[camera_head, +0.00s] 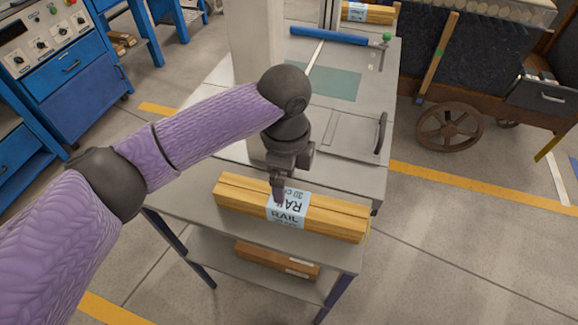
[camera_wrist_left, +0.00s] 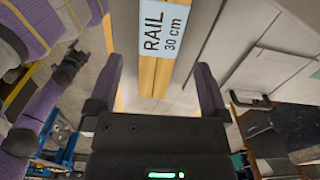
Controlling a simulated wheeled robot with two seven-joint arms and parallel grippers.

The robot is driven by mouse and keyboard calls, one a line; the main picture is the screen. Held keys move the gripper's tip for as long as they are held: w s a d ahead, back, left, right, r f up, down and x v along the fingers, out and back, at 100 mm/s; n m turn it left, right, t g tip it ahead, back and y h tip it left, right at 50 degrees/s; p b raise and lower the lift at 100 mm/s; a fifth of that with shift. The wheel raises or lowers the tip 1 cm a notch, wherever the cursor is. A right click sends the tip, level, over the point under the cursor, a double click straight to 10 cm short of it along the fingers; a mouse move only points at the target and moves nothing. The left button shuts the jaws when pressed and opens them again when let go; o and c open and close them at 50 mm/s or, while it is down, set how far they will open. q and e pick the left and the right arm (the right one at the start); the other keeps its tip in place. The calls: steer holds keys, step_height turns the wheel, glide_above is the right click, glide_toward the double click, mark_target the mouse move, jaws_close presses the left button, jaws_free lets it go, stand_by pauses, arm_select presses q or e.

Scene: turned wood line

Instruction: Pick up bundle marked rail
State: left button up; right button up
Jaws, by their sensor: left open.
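The bundle marked RAIL (camera_head: 335,216) is a set of yellow wooden strips with a pale blue label. It lies flat near the front edge of the grey table. My left gripper (camera_head: 279,190) is over the bundle's label, pointing down. In the left wrist view the bundle (camera_wrist_left: 147,78) shows between the two open fingers of the left gripper (camera_wrist_left: 165,75), with its label reading RAIL 30 cm. The fingers appear apart from the wood.
The grey table (camera_head: 200,190) has a lower shelf with a brown wooden piece (camera_head: 275,260). A pillar (camera_head: 255,45), a blue roll (camera_head: 330,36) and another labelled bundle (camera_head: 368,12) are farther back. A wooden cart (camera_head: 470,80) stands at the right.

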mark_target(289, 200)
arm_select(q)
steer(key=shift+w+f, duration=0.4)
steer(key=shift+f, duration=0.1)
steer(key=f+b, duration=0.1)
steer(key=f, duration=0.2)
steer(key=f+b, duration=0.2)
steer(key=f, duration=0.1)
steer(key=s+f+b, duration=0.1)
steer(key=f, duration=0.2)
steer(key=shift+d, duration=0.25)
steer(key=shift+w+r, duration=0.1)
jaws_close()
arm_select(e)
steer(key=shift+g, duration=0.3)
steer(key=f, duration=0.1)
steer(key=s+d+f, duration=0.1)
steer(key=d+f, duration=0.1)
steer(key=f, duration=0.1)
steer(key=shift+s, duration=0.4)
